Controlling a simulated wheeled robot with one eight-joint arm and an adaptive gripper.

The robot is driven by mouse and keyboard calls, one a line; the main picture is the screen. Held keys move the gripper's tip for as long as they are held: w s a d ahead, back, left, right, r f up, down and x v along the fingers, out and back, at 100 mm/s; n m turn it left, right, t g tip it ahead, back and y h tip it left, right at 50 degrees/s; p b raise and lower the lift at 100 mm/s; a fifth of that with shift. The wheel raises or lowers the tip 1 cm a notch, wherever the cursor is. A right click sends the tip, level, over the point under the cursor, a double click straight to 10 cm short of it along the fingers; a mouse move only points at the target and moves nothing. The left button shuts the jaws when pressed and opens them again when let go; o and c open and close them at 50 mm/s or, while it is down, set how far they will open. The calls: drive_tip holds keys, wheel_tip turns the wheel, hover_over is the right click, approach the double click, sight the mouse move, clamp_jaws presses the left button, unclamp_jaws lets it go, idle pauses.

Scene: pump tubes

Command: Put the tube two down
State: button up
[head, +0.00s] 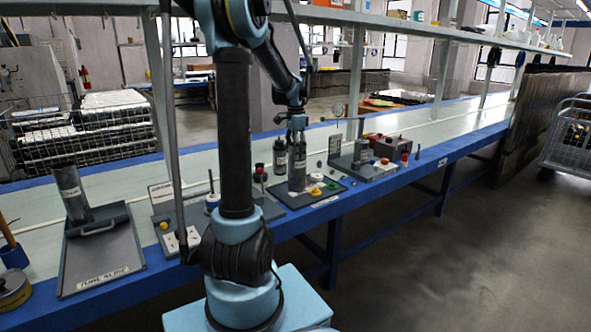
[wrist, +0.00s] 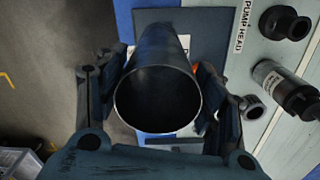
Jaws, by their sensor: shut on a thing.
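My gripper (head: 297,122) is shut on a grey metal tube (head: 297,172), which hangs or stands upright below it. In the wrist view the tube (wrist: 158,100) shows its open round end between my two fingers. A second grey tube (head: 72,192) with a pale label stands in a grey tray (head: 100,258) at the left. I cannot read the tube labels.
A dark bottle (head: 279,157) stands just left of the held tube, and it shows at right in the wrist view (wrist: 283,88). A fixture with a gauge (head: 352,160) and a red-grey box (head: 392,148) are to the right. The bench (head: 440,125) is clear farther right.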

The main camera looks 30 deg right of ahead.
sight(297, 167)
drive_tip(key=shift+a+f, duration=0.1)
drive_tip(key=shift+f, duration=2.65)
drive_tip(key=o, duration=1.3)
